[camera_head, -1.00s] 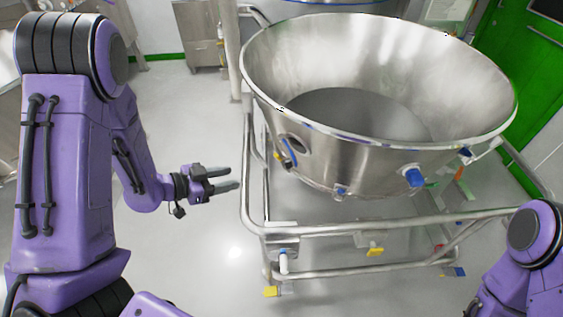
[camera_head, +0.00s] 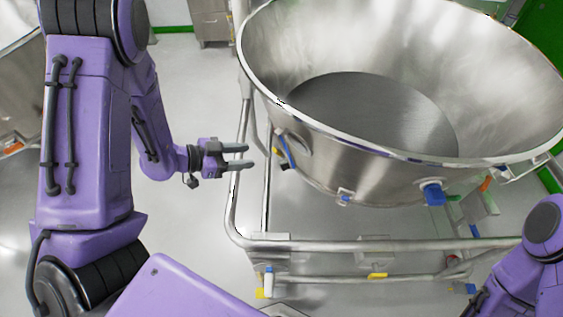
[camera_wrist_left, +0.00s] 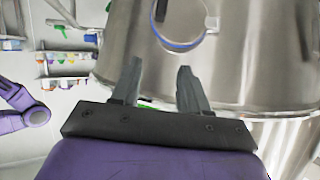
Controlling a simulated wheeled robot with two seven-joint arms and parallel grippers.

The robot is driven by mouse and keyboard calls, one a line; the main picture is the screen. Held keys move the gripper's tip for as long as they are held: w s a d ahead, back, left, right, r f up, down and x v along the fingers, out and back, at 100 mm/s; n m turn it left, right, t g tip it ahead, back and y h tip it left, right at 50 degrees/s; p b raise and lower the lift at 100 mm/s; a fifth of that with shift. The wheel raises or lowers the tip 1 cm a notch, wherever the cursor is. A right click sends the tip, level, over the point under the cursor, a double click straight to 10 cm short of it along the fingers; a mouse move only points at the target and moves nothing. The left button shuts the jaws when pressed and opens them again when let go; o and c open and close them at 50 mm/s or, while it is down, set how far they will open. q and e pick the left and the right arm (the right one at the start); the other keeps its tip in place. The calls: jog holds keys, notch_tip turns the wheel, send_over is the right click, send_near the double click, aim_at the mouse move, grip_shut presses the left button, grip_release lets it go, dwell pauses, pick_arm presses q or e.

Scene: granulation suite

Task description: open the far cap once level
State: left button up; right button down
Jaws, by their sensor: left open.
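The large steel bowl (camera_head: 330,160) stands in a tubular frame, its wide mouth facing up. On its left wall is a round port (camera_head: 295,145) with a blue edge. The wrist view shows a round fitting with a blue ring (camera_wrist_left: 178,44) on a steel wall beyond the fingers. Blue fittings (camera_head: 435,194) (camera_head: 345,198) sit lower on the front wall. I cannot tell which of these is the far cap. My left gripper (camera_head: 246,156) is open and empty, left of the port and apart from it; it also shows in the wrist view (camera_wrist_left: 160,68). My right gripper is not clearly visible.
The frame's tubular rails (camera_head: 330,245) run around and below the bowl, with the left rail (camera_head: 238,190) close under my left gripper. A steel cabinet (camera_head: 210,22) stands at the back. Floor to the left of the frame is clear.

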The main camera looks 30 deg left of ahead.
aim_at(286, 153)
pick_arm(q)
jog(key=w+d+f+b, duration=0.3)
jog(key=w+d+f, duration=0.3)
jog(key=f, duration=0.3)
jog(key=shift+w+d+b, duration=0.25)
jog(key=shift+w+b, duration=0.1)
jog(key=shift+w, duration=0.35)
grip_shut()
